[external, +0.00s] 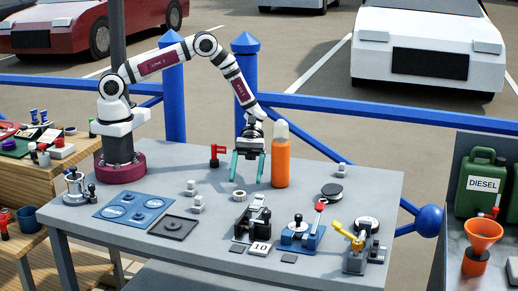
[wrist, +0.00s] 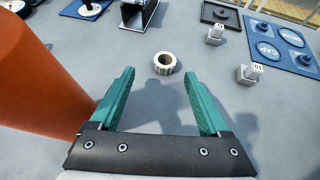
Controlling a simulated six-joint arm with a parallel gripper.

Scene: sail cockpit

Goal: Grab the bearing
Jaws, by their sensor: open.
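A small pale metal ring with a ribbed outside and an open middle, which looks like the bearing (external: 239,196), lies on the grey table. In the wrist view the bearing (wrist: 165,63) sits just beyond the fingertips, roughly centred between them. My gripper (external: 248,177) hangs above the table just behind the bearing, pointing down. In the wrist view my gripper (wrist: 160,78) has its two green fingers wide apart with nothing between them. The bearing is fully visible and not touched.
An orange bottle (external: 281,162) stands close to the right of my gripper. Small grey blocks (external: 197,205) and a blue tray (external: 134,207) lie to the left. A black fixture (external: 252,218) stands in front of the bearing, with lever devices (external: 302,236) farther right.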

